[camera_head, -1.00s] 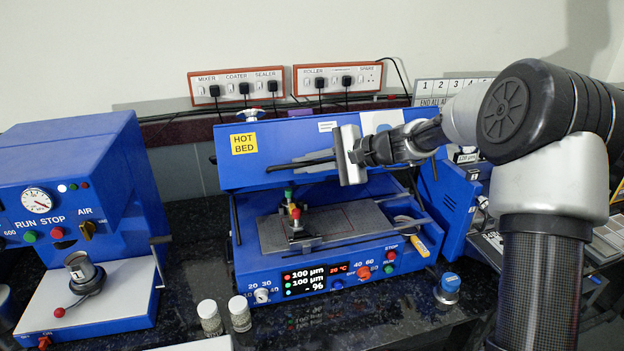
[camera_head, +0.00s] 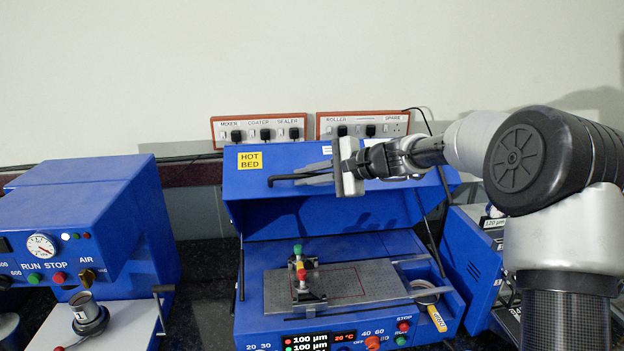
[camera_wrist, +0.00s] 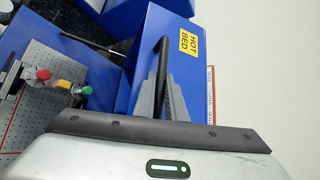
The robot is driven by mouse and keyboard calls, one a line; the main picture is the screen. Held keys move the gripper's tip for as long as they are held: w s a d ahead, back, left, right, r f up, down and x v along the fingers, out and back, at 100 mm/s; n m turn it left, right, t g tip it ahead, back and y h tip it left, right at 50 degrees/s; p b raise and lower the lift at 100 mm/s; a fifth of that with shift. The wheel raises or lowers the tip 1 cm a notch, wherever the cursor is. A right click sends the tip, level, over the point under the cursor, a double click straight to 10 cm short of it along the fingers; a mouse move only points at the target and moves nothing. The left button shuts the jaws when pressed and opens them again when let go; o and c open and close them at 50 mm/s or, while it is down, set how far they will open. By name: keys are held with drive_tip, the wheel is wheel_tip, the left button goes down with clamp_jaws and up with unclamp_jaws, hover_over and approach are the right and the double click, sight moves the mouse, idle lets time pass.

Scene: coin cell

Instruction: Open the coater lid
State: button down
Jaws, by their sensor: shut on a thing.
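The blue coater lid (camera_head: 300,212) with its yellow HOT BED label stands raised above the blue coater body (camera_head: 452,310). Its dark handle bar (camera_head: 285,180) runs along the front of the lid, and it also shows in the wrist view (camera_wrist: 162,62). My gripper (camera_head: 318,178) is at the lid's front, coming from the right, with its fingers shut on the handle. In the wrist view, the grey fingers (camera_wrist: 165,98) lie around the bar. Under the lid, the grey perforated bed (camera_head: 375,283) with the red-and-green-knobbed applicator (camera_head: 302,275) is exposed.
A blue press (camera_head: 75,215) stands at the left with a cup (camera_head: 88,312) on its white base. Sockets with plugs (camera_head: 260,130) line the wall behind the lid. Another blue machine (camera_head: 475,260) stands close at the right, below my arm.

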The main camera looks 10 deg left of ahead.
drive_tip(key=shift+w, duration=0.1)
drive_tip(key=c, duration=2.1)
unclamp_jaws()
drive_tip(key=shift+d, duration=0.15)
drive_tip(key=b+v, duration=0.2)
drive_tip(key=v, duration=1.5)
drive_tip(key=shift+r, duration=0.1)
